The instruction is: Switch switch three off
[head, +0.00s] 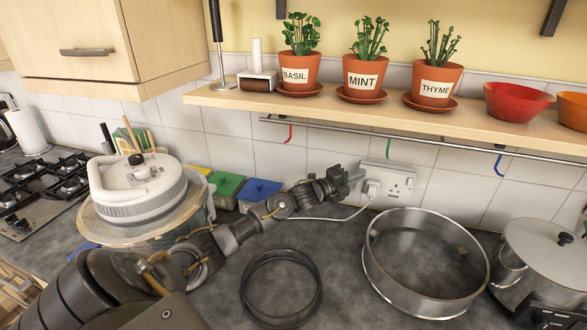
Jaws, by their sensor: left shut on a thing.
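A white double wall socket (397,182) with small switches is on the tiled wall below the shelf. A white plug (373,188) sits in its left half, with a white cable running left along the counter. The switches are too small to read, and I cannot tell which is switch three or how it is set. My left gripper (357,176) is at the left edge of the socket, just left of the plug. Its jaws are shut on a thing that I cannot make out. My right gripper is not in view.
A steel ring (425,265) and a dark ring (281,289) lie on the counter. A steel pot (540,255) stands right, a white-lidded cooker (138,190) left. A rail (420,139) with hooks runs under the potted-herb shelf (500,125), above the socket.

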